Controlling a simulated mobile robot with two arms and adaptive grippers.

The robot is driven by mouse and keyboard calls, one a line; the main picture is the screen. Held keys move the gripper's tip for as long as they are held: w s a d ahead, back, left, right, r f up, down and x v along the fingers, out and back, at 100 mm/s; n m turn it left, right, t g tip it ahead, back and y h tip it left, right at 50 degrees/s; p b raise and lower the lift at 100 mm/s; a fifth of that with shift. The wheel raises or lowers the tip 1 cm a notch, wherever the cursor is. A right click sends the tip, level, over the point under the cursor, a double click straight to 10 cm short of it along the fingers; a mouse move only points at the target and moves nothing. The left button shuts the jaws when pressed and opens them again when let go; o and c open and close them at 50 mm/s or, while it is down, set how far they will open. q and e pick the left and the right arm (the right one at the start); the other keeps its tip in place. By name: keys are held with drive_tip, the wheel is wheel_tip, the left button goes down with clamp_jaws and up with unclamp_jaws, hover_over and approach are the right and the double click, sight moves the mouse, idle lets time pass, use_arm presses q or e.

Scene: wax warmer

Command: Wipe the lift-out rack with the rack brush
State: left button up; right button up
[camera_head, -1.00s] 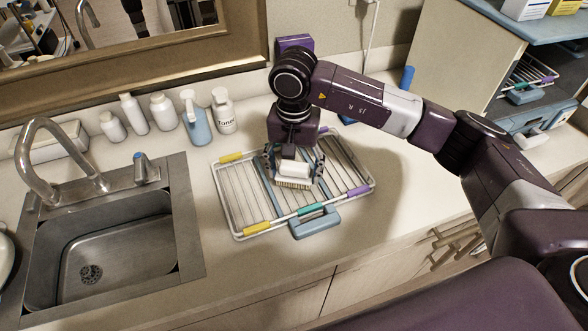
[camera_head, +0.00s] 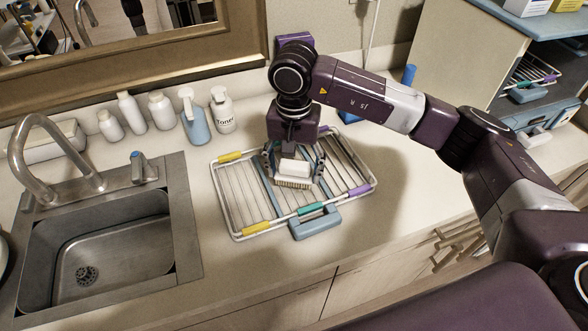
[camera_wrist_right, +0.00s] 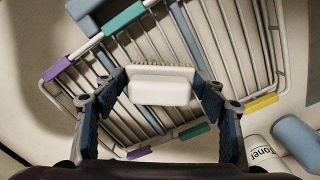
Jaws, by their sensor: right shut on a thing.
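The lift-out rack (camera_head: 237,205) lies flat on the counter right of the sink. It is a wire frame with yellow, teal and purple sleeves and a blue handle (camera_head: 316,222) at its front. The rack brush (camera_head: 294,168) has a white block and pale bristles facing the rack. My right gripper (camera_head: 293,165) is shut on the brush over the rack's middle. In the right wrist view the brush (camera_wrist_right: 160,88) sits between the two fingers, above the rack wires (camera_wrist_right: 125,50). I cannot tell whether the bristles touch the wires. My left gripper is not in view.
A steel sink (camera_head: 110,245) with a faucet (camera_head: 50,165) is at left. Several bottles, one marked Toner (camera_head: 222,112), stand behind the rack by the wall. A blue cabinet (camera_head: 530,95) with another rack is at right. Counter right of the rack is clear.

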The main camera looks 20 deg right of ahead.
drive_tip(key=shift+s+a+b, duration=0.25)
drive_tip(key=shift+s+a, duration=0.05)
drive_tip(key=shift+a, duration=0.45)
drive_tip(key=shift+s+a+b, duration=0.3)
drive_tip(key=shift+a, duration=0.45)
drive_tip(key=shift+s+a+b, duration=0.25)
drive_tip(key=shift+s+a, duration=0.05)
drive_tip(key=shift+a, duration=0.45)
drive_tip(key=shift+s+a, duration=0.3)
drive_tip(key=shift+a, duration=0.35)
drive_tip(key=shift+f+b, duration=0.55)
drive_tip(key=shift+b, duration=0.15)
drive_tip(key=shift+d, duration=0.1)
drive_tip(key=shift+w+d+b, duration=0.15)
drive_tip(key=shift+d+b, duration=0.35)
drive_tip(key=shift+d, duration=0.75)
drive_tip(key=shift+w+d+b, duration=0.1)
drive_tip(key=shift+d+b, duration=0.35)
drive_tip(key=shift+d, duration=1.25)
drive_tip(key=shift+f+b, duration=0.35)
drive_tip(key=shift+b, duration=0.3)
